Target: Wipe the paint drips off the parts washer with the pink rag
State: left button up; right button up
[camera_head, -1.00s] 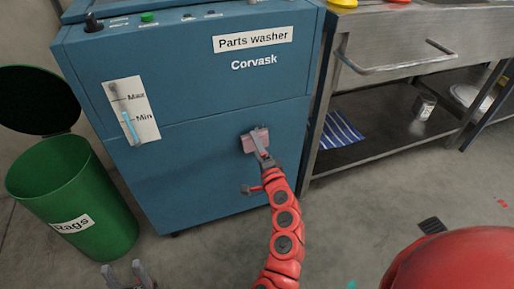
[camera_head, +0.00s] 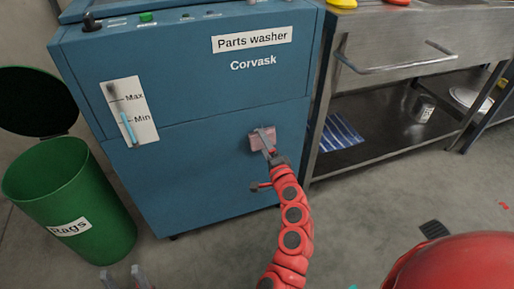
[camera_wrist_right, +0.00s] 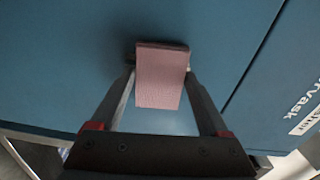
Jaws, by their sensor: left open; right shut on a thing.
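The blue parts washer (camera_head: 200,100) stands in the middle of the head view. My right gripper (camera_head: 269,150) is shut on the pink rag (camera_head: 258,138), at the washer's lower front panel. The rag looks folded into a small pad in the right wrist view (camera_wrist_right: 160,78), where it is against or very close to the blue panel. A dark edge shows just above the rag there; I cannot tell if it is paint or shadow. No clear paint drips show on the visible front. My left gripper (camera_head: 127,277) is open and empty at the bottom edge, below the washer.
A green bin labelled Rags (camera_head: 70,200) stands open left of the washer, its dark lid (camera_head: 38,101) raised. A steel bench (camera_head: 400,50) stands to the right, with a striped blue cloth (camera_head: 338,132) and a can (camera_head: 424,107) on its lower shelf. A drain valve (camera_head: 260,186) sticks out low on the washer.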

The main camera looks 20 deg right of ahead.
aim_at(254, 144)
jog(key=shift+w+d, duration=0.15)
jog(key=shift+d, duration=0.35)
jog(key=shift+a+r+p, duration=0.15)
jog(key=shift+a+p, duration=0.45)
jog(key=shift+a, duration=1.55)
jog(key=shift+d, duration=0.55)
jog(key=shift+a, duration=0.45)
